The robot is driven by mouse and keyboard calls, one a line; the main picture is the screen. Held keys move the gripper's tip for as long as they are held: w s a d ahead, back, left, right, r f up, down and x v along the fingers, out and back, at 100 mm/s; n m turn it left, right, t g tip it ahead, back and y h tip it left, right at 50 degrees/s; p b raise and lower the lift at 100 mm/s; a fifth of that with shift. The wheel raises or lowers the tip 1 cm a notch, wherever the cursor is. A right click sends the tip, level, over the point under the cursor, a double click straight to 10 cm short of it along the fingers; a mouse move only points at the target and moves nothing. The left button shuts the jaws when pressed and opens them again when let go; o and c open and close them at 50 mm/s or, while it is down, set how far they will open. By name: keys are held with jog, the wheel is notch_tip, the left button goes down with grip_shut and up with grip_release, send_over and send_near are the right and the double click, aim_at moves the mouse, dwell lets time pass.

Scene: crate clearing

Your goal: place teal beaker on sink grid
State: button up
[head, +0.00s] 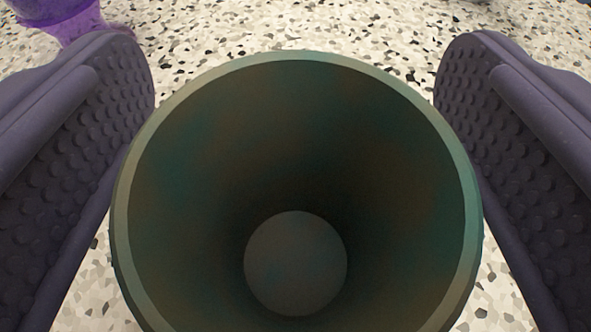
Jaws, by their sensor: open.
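The teal beaker (296,57) stands upright between the fingers of my gripper (295,150), and I look down into its dark, empty inside. Its rim fills most of the lower middle of the view, and its near edge is cut off by the bottom of the frame. My gripper is open, with one dark, studded finger on each side of the beaker. The left finger overlaps the rim's edge closely in the picture; I cannot tell whether it touches. The sink grid is not in view.
The beaker stands over a speckled, cream terrazzo surface (350,25). A purple translucent object (75,20) is at the top left, partly cut off. A small dark thing shows at the top right edge. The surface behind the beaker is mostly clear.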

jog(key=c, duration=1.2)
jog(key=shift+c, duration=0.2)
jog(key=shift+r, duration=0.2)
